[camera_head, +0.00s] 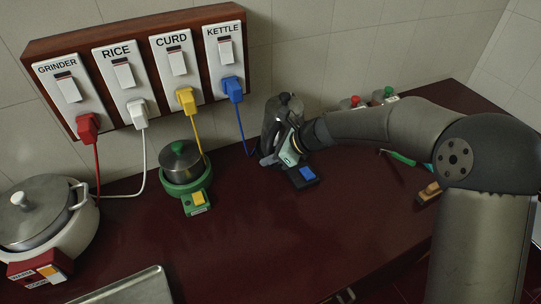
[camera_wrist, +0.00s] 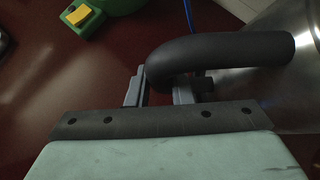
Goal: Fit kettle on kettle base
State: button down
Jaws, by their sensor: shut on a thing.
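The steel kettle (camera_head: 282,112) with a dark lid stands upright at the back of the counter, below and right of the KETTLE socket. My gripper (camera_head: 280,157) is shut on its black handle. In the wrist view the handle (camera_wrist: 225,52) passes between the fingers (camera_wrist: 158,90), with the shiny kettle body (camera_wrist: 295,75) at the right. The kettle base shows only as a dark block with a blue switch (camera_head: 306,173), just in front of the kettle. My gripper hides the kettle's bottom, so I cannot tell whether it is seated on the base.
A green-based pot (camera_head: 181,165) stands left of the kettle, a white cooker (camera_head: 42,215) farther left. Red and green-topped jars (camera_head: 352,103) stand behind my arm. A blue cord (camera_head: 240,125) hangs left of the kettle. The counter's front middle (camera_head: 250,245) is clear.

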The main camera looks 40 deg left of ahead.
dwell(0.4)
jog(key=c, duration=1.2)
grip_release()
jog(key=shift+f, duration=0.25)
jog(key=b+v, duration=0.1)
jog(key=v, duration=1.6)
jog(key=shift+d+r+b, duration=0.25)
jog(key=shift+b, duration=0.1)
jog(key=shift+w, duration=0.1)
